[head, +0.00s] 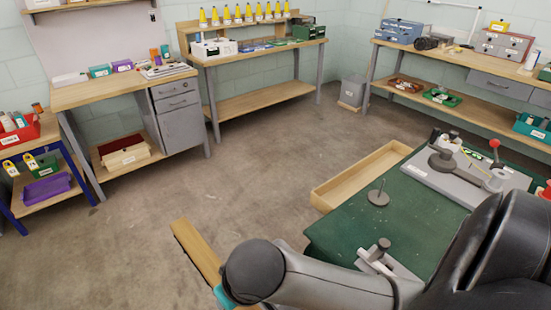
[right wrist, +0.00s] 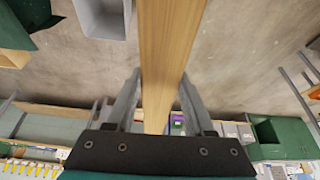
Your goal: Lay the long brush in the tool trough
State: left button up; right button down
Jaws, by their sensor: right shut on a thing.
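The long brush shows in the head view as a pale wooden bar (head: 195,252) slanting over the floor at lower left. In the right wrist view its broad wooden face (right wrist: 165,45) runs from the top edge down between the fingers. My right gripper (right wrist: 160,92) is shut on it; in the head view my arm hides the gripper and part of the brush. I cannot see any bristles. The tool trough (head: 328,193) is a long, shallow wooden tray along the far left side of the green-topped table, right of the brush and apart from it. My left gripper is not in view.
The green tabletop (head: 335,228) carries a grey device (head: 440,178), a round disc with a pin (head: 378,197) and a clamp-like fixture (head: 375,255) near my arm. Workbenches (head: 125,90) line the walls. The concrete floor (head: 250,165) between them and the table is clear.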

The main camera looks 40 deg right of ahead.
aim_at(363, 181)
jog(key=i+j, duration=0.2)
jog(key=i, duration=0.4)
jog(key=i+j+u, duration=0.1)
jog(key=i, duration=0.55)
jog(key=i+z, duration=0.2)
jog(key=i, duration=0.4)
jog(key=i+j+z, duration=0.2)
jog(key=i, duration=0.4)
jog(key=i+l+z, duration=0.1)
jog(key=i+z, duration=0.2)
jog(key=z, duration=0.15)
jog(key=i+z, duration=0.45)
jog(key=i+j+z, duration=0.1)
jog(key=i+z, duration=0.15)
jog(key=z, duration=0.2)
jog(key=i+l+z, duration=0.15)
jog(key=i+z, duration=0.15)
jog(key=z, duration=0.15)
jog(key=i+z, duration=0.7)
jog(key=z, duration=0.2)
jog(key=i+l+z, duration=0.1)
jog(key=i+z, duration=0.6)
jog(key=z, duration=0.2)
jog(key=i+j+z, duration=0.1)
jog(key=i+z, duration=0.35)
jog(key=i+l+z, duration=0.1)
jog(key=i+z, duration=0.5)
jog(key=i+l, duration=0.05)
